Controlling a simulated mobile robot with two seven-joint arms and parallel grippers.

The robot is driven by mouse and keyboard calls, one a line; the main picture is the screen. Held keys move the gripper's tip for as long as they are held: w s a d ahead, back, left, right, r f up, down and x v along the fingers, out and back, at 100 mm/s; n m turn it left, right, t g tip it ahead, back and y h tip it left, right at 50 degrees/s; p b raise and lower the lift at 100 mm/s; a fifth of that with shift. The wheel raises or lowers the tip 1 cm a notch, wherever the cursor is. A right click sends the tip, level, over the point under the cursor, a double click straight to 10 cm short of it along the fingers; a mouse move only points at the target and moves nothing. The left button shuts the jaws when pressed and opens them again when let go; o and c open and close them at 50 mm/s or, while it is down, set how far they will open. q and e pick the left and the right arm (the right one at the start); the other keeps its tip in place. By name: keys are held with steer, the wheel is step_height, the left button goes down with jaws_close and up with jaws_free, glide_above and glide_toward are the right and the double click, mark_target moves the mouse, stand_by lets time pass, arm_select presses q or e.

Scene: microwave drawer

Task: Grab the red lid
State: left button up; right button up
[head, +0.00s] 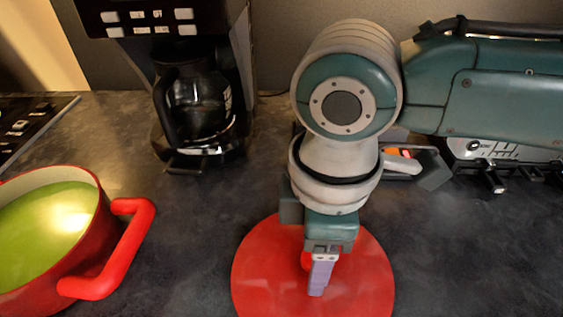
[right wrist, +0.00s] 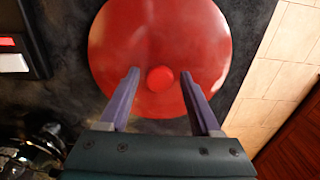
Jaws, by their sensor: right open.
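The round red lid (head: 257,277) lies flat on the dark counter at the bottom middle of the head view. It fills the upper middle of the right wrist view (right wrist: 160,30), with its round red knob (right wrist: 160,79) at the centre. My right gripper (head: 318,288) points down over the lid. In the right wrist view its two purple fingers (right wrist: 157,73) are open, one on each side of the knob, with gaps visible between them and it. The arm and gripper hide part of the lid and most of the knob in the head view. My left gripper is not in view.
A red pot (head: 92,240) with green contents and a thick red handle stands at the left. A coffee maker (head: 205,100) with a glass carafe stands at the back. A metal appliance (head: 510,152) is at the back right. Counter between pot and lid is clear.

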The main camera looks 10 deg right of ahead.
steer(key=shift+f, duration=0.1)
jaws_close()
stand_by(0.5)
stand_by(0.9)
